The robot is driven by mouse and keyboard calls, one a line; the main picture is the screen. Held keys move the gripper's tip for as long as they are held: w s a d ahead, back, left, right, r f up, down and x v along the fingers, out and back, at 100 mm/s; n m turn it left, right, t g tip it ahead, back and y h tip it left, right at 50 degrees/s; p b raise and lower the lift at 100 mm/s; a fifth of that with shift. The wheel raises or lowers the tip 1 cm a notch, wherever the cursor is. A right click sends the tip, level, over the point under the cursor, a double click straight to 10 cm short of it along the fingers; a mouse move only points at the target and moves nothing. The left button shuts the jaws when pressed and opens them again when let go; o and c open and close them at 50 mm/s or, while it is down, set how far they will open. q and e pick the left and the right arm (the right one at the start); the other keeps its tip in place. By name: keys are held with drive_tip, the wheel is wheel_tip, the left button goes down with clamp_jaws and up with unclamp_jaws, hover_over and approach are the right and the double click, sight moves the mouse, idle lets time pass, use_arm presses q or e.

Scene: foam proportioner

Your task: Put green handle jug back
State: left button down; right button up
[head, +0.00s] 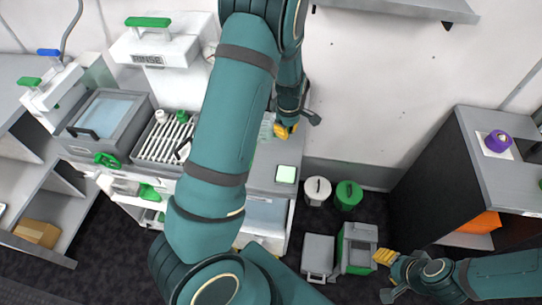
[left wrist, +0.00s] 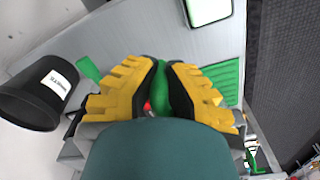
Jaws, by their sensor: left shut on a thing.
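My left gripper (head: 285,131) is over the right end of the grey counter. In the left wrist view its yellow fingers (left wrist: 161,92) are shut on a green handle (left wrist: 163,82), which I take as the jug's. The jug's body is hidden behind the fingers and wrist, so I cannot tell whether it touches the counter. My right gripper (head: 385,257) is at the lower right, near a grey and green bin; its finger opening is not clear.
A black labelled cup (left wrist: 40,95) stands beside the left gripper. A pale green-white square pad (head: 286,174) lies on the counter (head: 262,178). A slatted rack (head: 165,142) and a water basin (head: 105,108) are at left. Two round lidded bins (head: 348,195) stand on the floor.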

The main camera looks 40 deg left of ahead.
use_arm(q)
wheel_tip(320, 180, down, 6)
drive_tip(key=shift+a+f, duration=0.1)
drive_tip(key=shift+a, duration=0.05)
drive_tip(key=shift+f, duration=1.95)
drive_tip(key=shift+f+b, duration=0.1)
drive_tip(key=shift+b, duration=0.25)
drive_tip(key=c, duration=1.1)
unclamp_jaws()
drive_tip(key=shift+c, duration=0.2)
